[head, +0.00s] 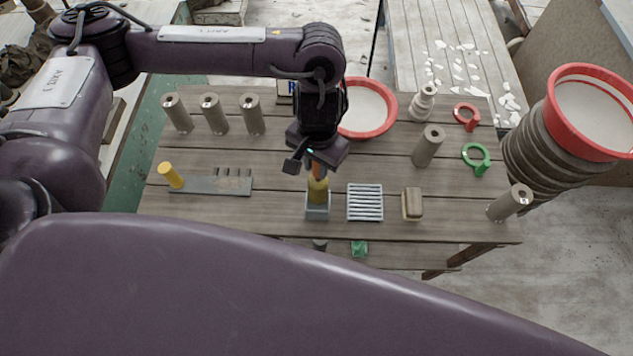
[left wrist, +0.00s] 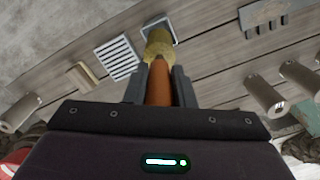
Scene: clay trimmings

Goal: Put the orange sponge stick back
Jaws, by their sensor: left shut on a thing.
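The orange sponge stick (head: 318,188) has an orange handle and a yellowish sponge head, and it points downward. My left gripper (head: 317,160) is shut on its orange handle, which also shows between the fingers in the left wrist view (left wrist: 160,85). The sponge head (left wrist: 159,46) is at the mouth of a small grey square holder (head: 317,212) near the table's front edge. The holder is partly covered by the sponge in the left wrist view (left wrist: 126,24). I cannot tell how far the head is inside it. My right gripper is not in view.
A slatted grey rack (head: 365,203) and a tan block (head: 412,204) stand right of the holder. A grey slotted bar (head: 222,186) with a yellow cylinder (head: 171,175) lies left. Clay cylinders (head: 213,114) and a red-rimmed basin (head: 383,107) stand behind.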

